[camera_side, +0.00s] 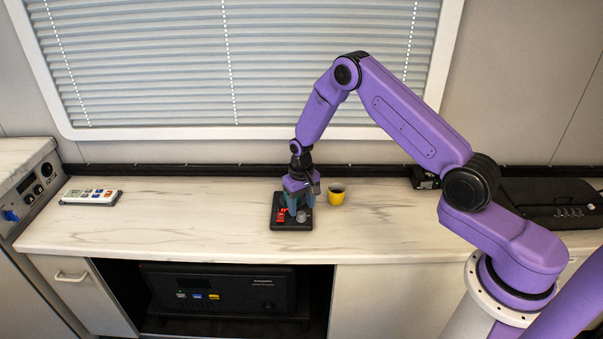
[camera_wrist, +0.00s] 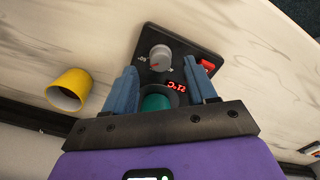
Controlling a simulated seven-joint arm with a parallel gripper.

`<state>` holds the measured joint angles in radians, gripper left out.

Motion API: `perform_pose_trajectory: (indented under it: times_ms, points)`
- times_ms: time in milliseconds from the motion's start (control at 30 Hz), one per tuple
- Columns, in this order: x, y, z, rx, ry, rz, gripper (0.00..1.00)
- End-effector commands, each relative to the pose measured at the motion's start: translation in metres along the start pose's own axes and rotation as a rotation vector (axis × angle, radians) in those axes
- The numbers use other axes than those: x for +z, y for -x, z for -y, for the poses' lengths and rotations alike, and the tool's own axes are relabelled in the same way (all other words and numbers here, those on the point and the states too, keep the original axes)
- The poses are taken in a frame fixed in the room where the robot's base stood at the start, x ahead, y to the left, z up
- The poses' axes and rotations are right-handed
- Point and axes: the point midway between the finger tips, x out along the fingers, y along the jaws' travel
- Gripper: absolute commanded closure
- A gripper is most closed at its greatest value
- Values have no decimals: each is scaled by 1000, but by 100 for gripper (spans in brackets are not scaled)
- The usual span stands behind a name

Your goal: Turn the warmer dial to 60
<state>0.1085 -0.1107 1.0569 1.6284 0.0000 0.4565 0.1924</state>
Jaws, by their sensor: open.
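The warmer, a dark flat plate (camera_side: 291,225), lies on the counter. Its grey dial (camera_side: 301,215) is at its front right and also shows in the wrist view (camera_wrist: 160,57), with a red mark on its face. Beside the dial, the wrist view shows a red lit display (camera_wrist: 177,86), upside down; I cannot read its number surely. A teal round thing (camera_wrist: 156,102) is on the plate, closer to my gripper's palm in the picture. My gripper (camera_wrist: 160,68) is open above the plate, its blue fingers spread on either side of the teal thing and near the dial.
A red switch (camera_side: 282,214) is on the plate's left side. A yellow cup (camera_side: 337,196) stands close to the right of the plate. A white remote-like panel (camera_side: 90,197) lies at far left. A black case (camera_side: 545,205) is at right. The counter between is clear.

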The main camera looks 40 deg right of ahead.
Motion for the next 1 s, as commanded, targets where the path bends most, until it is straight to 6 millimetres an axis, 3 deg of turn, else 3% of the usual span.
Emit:
perform_pose_trajectory:
  times_ms: [600,800,1000]
  points:
    - [-1,121,0,-1,-1,-4,44]
    - [0,142,0,0,-1,-2,44]
    - [0,147,0,0,-1,0,44]
